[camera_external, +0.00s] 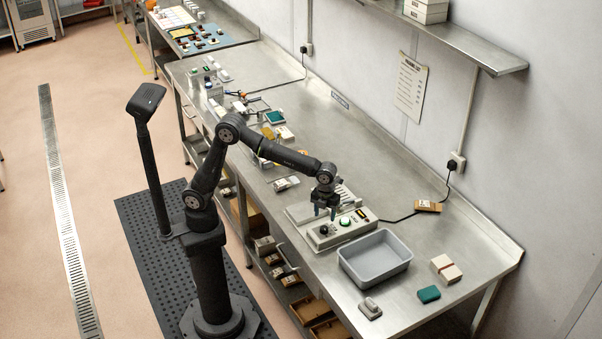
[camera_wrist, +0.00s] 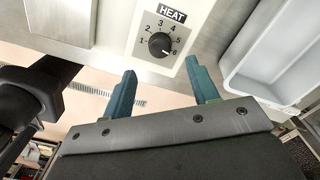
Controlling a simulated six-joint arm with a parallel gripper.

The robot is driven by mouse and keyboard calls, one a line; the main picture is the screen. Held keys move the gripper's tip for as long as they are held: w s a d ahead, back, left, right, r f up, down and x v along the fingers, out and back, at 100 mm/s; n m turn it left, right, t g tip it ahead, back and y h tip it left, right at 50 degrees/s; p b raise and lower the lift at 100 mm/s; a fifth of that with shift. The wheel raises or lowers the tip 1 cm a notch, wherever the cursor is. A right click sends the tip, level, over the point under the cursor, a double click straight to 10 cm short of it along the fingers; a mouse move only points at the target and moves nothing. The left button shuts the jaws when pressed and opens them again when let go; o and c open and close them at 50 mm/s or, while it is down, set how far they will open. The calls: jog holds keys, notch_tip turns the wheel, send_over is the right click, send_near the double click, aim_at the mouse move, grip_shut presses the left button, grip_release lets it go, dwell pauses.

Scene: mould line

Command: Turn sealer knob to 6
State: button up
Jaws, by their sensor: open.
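The sealer (camera_external: 367,221) is a pale machine on the steel bench, with a dark knob (camera_external: 323,230) and a green button (camera_external: 345,221) on its front panel. In the wrist view the black knob (camera_wrist: 159,44) sits under a HEAT label (camera_wrist: 172,14), ringed by the numbers 1 to 6. Its white mark points to the lower right, at or close to 6. My gripper (camera_external: 325,212) is above the panel near the knob. In the wrist view my gripper (camera_wrist: 160,66) has its teal fingers apart and empty, with the knob beyond the tips and clear of both.
A grey tray (camera_external: 347,261) stands right beside the sealer. A small grey object (camera_external: 370,308), a green block (camera_external: 428,294) and pale boxes (camera_external: 446,268) lie nearer the bench's right end. A black cable (camera_external: 400,219) runs behind the tray to the wall socket.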

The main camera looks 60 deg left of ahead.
aim_at(324, 227)
notch_tip(324, 227, up, 10)
jog(key=shift+r, duration=0.2)
dwell(0.5)
notch_tip(324, 227, down, 18)
jog(key=shift+r, duration=0.25)
dwell(0.3)
